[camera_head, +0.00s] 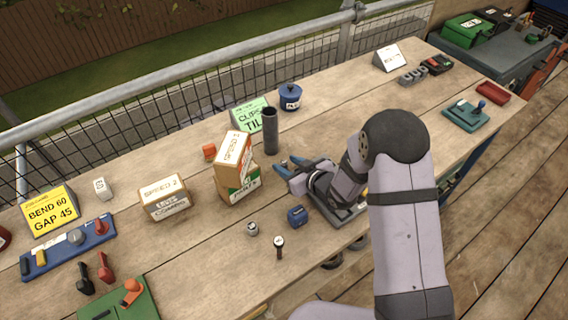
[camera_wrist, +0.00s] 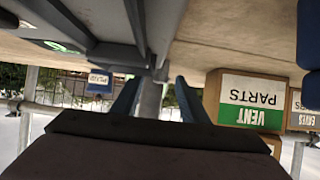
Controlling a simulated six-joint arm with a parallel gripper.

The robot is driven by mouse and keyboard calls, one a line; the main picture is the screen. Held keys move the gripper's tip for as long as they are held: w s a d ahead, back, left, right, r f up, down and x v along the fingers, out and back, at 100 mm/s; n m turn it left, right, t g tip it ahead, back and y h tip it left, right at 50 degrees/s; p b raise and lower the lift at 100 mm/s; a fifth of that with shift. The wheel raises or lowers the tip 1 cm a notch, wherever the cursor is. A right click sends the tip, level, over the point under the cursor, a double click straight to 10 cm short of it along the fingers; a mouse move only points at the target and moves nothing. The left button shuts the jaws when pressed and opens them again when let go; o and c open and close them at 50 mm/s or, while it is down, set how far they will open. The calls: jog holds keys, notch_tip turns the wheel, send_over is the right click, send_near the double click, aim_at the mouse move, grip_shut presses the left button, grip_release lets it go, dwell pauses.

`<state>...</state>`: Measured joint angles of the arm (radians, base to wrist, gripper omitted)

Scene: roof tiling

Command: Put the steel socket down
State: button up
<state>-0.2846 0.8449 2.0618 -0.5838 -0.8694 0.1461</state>
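A small silvery cylinder (camera_head: 252,229) stands on the planks near the front edge. It may be the steel socket, but I cannot tell for sure.
Stacked boxes (camera_head: 235,160) stand left of my gripper; the vent parts box (camera_wrist: 250,98) is close in the wrist view. A blue cube (camera_head: 297,215) and a dark pale-topped piece (camera_head: 279,246) stand in front. A blue pot (camera_head: 290,97) is behind.

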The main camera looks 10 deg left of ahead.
aim_at(284, 162)
jog(key=shift+x, duration=1.2)
grip_shut()
jog(key=shift+r, duration=0.2)
jog(key=shift+r+b, duration=0.45)
jog(key=shift+r, duration=4.35)
